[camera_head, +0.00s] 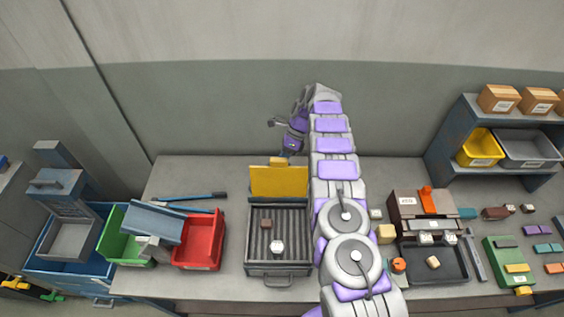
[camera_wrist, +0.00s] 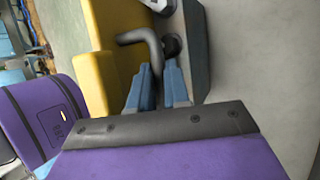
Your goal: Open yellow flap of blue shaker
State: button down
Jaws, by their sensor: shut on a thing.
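The yellow flap (camera_head: 279,184) stands raised at the back of the dark blue-grey ribbed box (camera_head: 249,240), which seems to be the shaker. In the wrist view, my gripper (camera_wrist: 158,80) is shut on a bent grey handle (camera_wrist: 140,37), beside the yellow flap (camera_wrist: 112,42). A grey block (camera_wrist: 197,55) lies right of the handle.
A red bin (camera_head: 200,240) and a green bin (camera_head: 112,234) stand left of the box. A blue rod (camera_head: 190,197) lies behind them. Right of my arm are a dark tray (camera_head: 458,268), small blocks and a shelf (camera_head: 452,135). The wall is close behind.

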jog(key=shift+s+d+f, duration=0.1)
jog(key=shift+s+f, duration=0.05)
jog(key=shift+f, duration=0.25)
jog(key=shift+s+d+f, duration=0.1)
jog(key=shift+s+f, duration=0.05)
jog(key=shift+f, duration=0.25)
jog(key=c, duration=1.5)
grip_release()
jog(key=shift+f, duration=0.1)
jog(key=o, duration=0.4)
jog(key=shift+w+a, duration=0.1)
jog(key=shift+w, duration=0.4)
jog(key=shift+c, duration=0.2)
jog(key=shift+w+a+r, duration=0.15)
jog(key=shift+r, duration=0.3)
jog(key=shift+r, duration=0.1)
jog(key=shift+s+d+r+b, duration=0.4)
jog(key=shift+s+d+r, duration=0.4)
jog(key=shift+s, duration=1.75)
jog(key=shift+s+d+r+b, duration=0.35)
jog(key=shift+s+d+r, duration=0.4)
jog(key=shift+s, duration=1.8)
jog(key=shift+s+d+r+b, duration=0.4)
jog(key=shift+s+d+r, duration=0.35)
jog(key=shift+s, duration=1.8)
jog(key=shift+a, duration=0.1)
